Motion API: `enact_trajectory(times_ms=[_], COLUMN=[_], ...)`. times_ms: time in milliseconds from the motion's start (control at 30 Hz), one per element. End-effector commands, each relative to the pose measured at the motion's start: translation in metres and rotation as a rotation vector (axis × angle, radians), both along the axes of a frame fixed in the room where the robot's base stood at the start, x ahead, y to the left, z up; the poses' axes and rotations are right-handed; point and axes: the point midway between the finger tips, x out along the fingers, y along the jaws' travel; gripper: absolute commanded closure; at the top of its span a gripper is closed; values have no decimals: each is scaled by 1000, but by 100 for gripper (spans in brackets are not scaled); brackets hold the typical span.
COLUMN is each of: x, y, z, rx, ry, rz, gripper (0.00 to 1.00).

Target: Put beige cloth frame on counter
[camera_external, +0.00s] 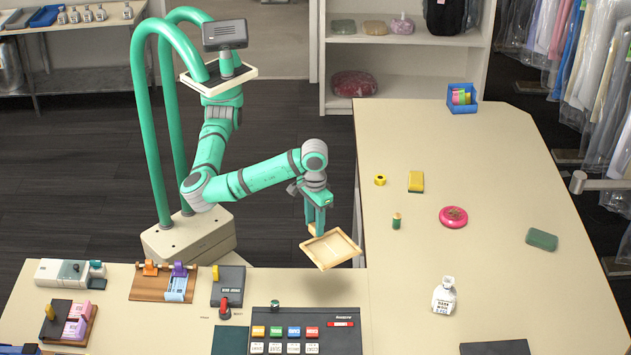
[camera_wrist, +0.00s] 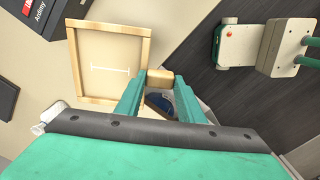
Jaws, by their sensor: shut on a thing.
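The beige cloth frame (camera_external: 331,249) is a square wooden frame with pale cloth inside. It hangs tilted in the air over the inner corner of the counter (camera_external: 455,289). My gripper (camera_external: 317,230) is shut on a small wooden block at the frame's edge. In the wrist view the frame (camera_wrist: 108,62) lies beyond the fingers to the upper left, and the block shows between the fingertips of my gripper (camera_wrist: 160,78). A shadow lies on the counter below the frame.
A black button panel (camera_external: 305,333) stands in front of the frame. A white bottle (camera_external: 444,295), green block (camera_external: 541,239), pink round item (camera_external: 453,217), yellow block (camera_external: 416,181) and blue bin (camera_external: 462,98) are on the right counter. The counter between bottle and frame is clear.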

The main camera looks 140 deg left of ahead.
Motion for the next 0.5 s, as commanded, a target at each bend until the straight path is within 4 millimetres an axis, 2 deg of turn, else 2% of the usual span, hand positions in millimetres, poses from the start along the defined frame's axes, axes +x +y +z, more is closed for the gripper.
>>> enact_trajectory(times_ms=[33,100,267,500], x=[-5,-12,-36,-88], y=[-26,-58,-129,-228], z=[0,0,0,0], rx=[0,0,-1,-1], ry=[0,0,-1,-1], rz=[-35,-72,-159,-289], gripper=[90,90,90,90])
